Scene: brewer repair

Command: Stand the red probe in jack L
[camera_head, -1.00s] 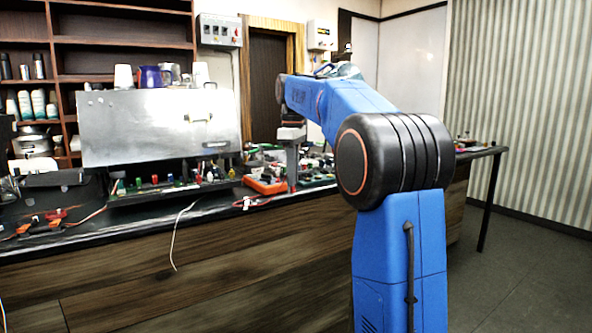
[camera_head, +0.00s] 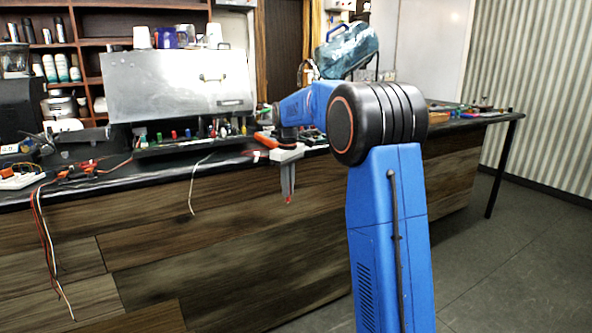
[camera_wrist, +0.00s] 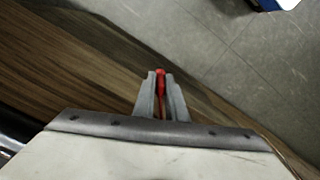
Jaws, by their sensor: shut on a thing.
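My gripper (camera_head: 288,196) is in front of the wooden counter front, below the counter's top edge, pointing down. It is shut on the red probe (camera_wrist: 160,78), whose red body shows between the two grey fingers in the wrist view. In the head view only a small red tip (camera_head: 288,200) shows at the fingertips. A row of small coloured parts (camera_head: 187,133), red, blue and green among them, stands along the base of the metal panel. I cannot tell which of these, if any, is jack L.
The dark counter top (camera_head: 215,156) carries loose wires and an orange tool (camera_head: 270,139). A white wire (camera_head: 192,185) and red and white leads (camera_head: 44,235) hang over the front edge. A metal panel (camera_head: 175,88) stands on the counter. The grey floor (camera_head: 500,240) at right is clear.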

